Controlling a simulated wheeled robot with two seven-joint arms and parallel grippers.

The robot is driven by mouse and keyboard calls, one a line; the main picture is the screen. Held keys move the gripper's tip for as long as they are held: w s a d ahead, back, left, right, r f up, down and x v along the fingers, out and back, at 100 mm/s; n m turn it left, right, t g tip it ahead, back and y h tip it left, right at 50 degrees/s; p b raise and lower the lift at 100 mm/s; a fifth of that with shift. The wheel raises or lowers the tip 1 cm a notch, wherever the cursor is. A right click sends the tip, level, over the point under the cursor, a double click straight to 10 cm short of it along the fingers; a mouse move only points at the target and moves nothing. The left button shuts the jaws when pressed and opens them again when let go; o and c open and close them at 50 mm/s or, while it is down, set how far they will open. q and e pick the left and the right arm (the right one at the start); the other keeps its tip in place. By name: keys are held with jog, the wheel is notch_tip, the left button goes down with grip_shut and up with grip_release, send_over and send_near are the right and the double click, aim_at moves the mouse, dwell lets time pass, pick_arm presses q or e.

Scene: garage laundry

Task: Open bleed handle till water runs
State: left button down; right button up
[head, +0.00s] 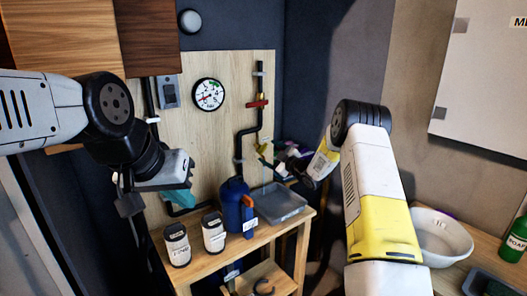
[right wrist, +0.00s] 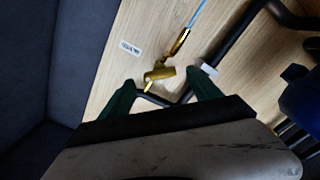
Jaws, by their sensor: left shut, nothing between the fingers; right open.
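A small brass valve (right wrist: 160,73) with a short lever (right wrist: 148,86) and a brass stem shows on the wooden panel in the right wrist view. A thin light-blue tube (right wrist: 199,10) leads from the stem. My right gripper (right wrist: 160,79) is open, with one green finger on either side of the valve in that view; I cannot tell whether either touches it. In the head view my right gripper (head: 267,152) is at the panel's lower right and hides most of the valve. My left gripper (head: 182,196) is shut and empty, in front of the panel's left side.
A red-handled valve (head: 257,104) sits on the black pipe (head: 239,146), beside a round gauge (head: 208,94). Below, a wooden bench (head: 262,238) carries two labelled jars (head: 176,245), a blue jug (head: 235,205) and a grey tray (head: 279,203). A white basin (head: 441,238) stands right.

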jog(key=shift+s+d, duration=0.15)
jog(key=shift+s, duration=0.15)
